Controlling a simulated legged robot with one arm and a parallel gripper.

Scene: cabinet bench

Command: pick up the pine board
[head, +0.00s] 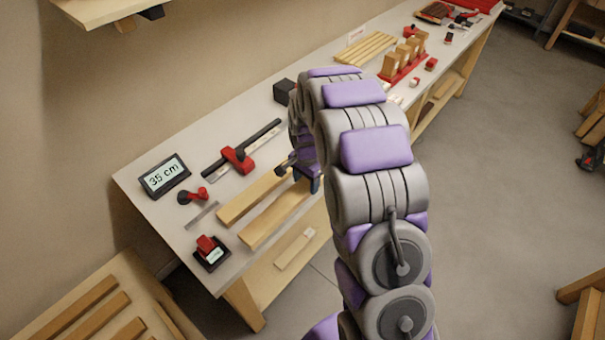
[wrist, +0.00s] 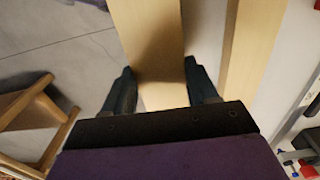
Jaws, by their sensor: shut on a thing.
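Two pale boards lie side by side near the left front of the bench. The front pine board (head: 272,218) is nearest the bench's front edge. My gripper (head: 313,184) is at its right end, partly hidden behind my arm. In the wrist view the pine board (wrist: 148,30) runs between the two dark fingers of my gripper (wrist: 159,72), which are shut on its sides. The second board (wrist: 252,40) lies apart, to the right of the fingers. It also shows in the head view (head: 248,198). I cannot tell whether the held board is clear of the bench top.
The bench (head: 150,205) also bears a display reading 35 cm (head: 164,176), a red clamp (head: 238,158), a small red-topped device (head: 210,250) and a dark block (head: 284,91). Slats (head: 365,48) lie farther back. A wooden rack (head: 90,310) stands at lower left. Floor is open at right.

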